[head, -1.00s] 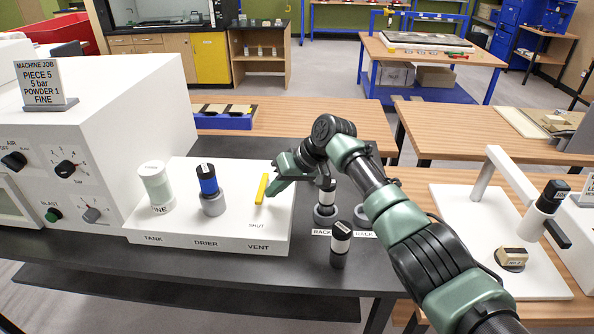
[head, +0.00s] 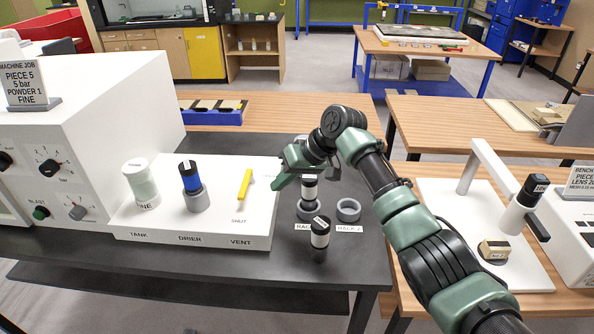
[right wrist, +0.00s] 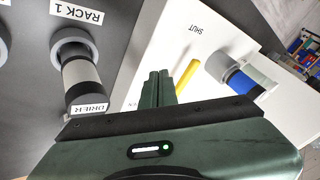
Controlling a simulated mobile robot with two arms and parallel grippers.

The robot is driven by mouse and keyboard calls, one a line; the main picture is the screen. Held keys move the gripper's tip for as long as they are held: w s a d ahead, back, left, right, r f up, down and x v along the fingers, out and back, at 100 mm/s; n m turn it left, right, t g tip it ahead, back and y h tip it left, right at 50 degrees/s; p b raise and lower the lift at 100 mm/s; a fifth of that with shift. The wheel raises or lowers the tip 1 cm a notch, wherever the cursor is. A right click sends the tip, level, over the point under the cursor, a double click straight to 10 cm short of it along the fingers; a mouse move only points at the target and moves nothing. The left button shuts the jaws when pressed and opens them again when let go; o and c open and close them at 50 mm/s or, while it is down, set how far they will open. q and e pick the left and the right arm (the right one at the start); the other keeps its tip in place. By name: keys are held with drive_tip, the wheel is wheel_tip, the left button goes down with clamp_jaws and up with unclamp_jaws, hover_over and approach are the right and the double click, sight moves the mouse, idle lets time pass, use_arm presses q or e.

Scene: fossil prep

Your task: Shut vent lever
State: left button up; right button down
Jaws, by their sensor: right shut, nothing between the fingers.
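The vent lever is a yellow bar (head: 247,180) on the white panel (head: 255,240) above the printed word VENT. In the head view its upper end points away from the SHUT label and its lower end lies near that label. It also shows in the right wrist view (right wrist: 187,76), just right of my fingers. My right gripper (head: 276,185) is shut and empty, to the right of the lever at the panel's right edge and apart from it. Its closed fingers also show in the right wrist view (right wrist: 158,88). My left gripper is out of view.
A white container (head: 140,185) and a blue-banded cylinder (head: 191,178) stand on the panel left of the lever. A dark-capped cylinder (head: 319,240) and a grey ring (head: 348,210) are on the black bench to the right. The machine (head: 100,120) rises at left.

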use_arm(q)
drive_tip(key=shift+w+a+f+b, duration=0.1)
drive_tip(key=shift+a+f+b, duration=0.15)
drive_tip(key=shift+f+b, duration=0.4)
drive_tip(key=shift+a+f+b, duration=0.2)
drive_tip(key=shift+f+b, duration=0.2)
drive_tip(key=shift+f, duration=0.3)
use_arm(e)
wheel_tip(320, 180, up, 6)
drive_tip(key=s+d, duration=0.2)
drive_tip(key=shift+s+f, duration=0.15)
drive_tip(key=shift+s, duration=0.2)
